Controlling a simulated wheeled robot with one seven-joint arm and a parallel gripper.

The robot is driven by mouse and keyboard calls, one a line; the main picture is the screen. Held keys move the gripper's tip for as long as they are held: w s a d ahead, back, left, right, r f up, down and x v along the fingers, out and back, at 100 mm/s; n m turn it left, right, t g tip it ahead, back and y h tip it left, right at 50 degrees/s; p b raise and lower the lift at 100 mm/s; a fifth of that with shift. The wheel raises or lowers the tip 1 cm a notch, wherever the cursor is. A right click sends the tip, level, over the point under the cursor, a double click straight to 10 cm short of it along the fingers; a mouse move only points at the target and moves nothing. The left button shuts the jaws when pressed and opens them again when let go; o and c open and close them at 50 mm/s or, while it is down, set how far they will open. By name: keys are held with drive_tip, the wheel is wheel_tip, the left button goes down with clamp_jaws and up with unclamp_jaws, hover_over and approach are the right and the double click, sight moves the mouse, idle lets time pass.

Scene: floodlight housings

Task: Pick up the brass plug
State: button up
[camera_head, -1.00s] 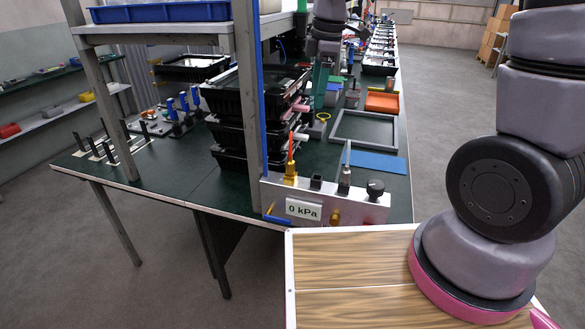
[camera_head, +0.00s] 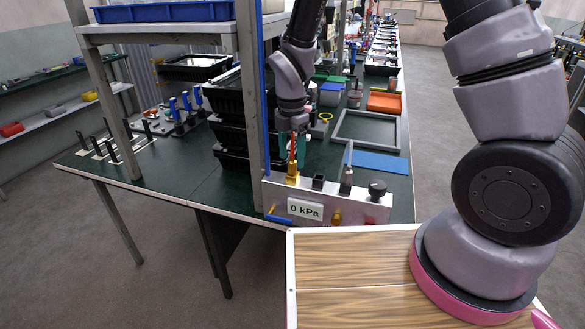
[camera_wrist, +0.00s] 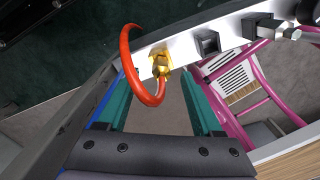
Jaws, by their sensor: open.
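The brass plug (camera_head: 292,173) stands upright on top of the silver panel block at the table's front edge, with an orange-red curved tube rising from it. In the wrist view the plug (camera_wrist: 160,60) lies ahead of the fingertips, roughly between their lines. The orange tube (camera_wrist: 128,60) loops from it toward the camera, over the gap. My gripper (camera_wrist: 155,88) is open, its two teal fingers apart with nothing held. In the head view my gripper (camera_head: 297,146) hangs just above the plug, partly hidden by the arm and the tube.
A grey shelf post (camera_head: 250,100) and stacked black trays (camera_head: 230,125) stand close to the left of my gripper.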

sight(292, 157)
wheel_tip(292, 157, down, 3)
drive_tip(key=shift+d+f, duration=0.1)
drive_tip(key=shift+f, duration=0.05)
drive_tip(key=shift+c, duration=0.4)
clamp_jaws()
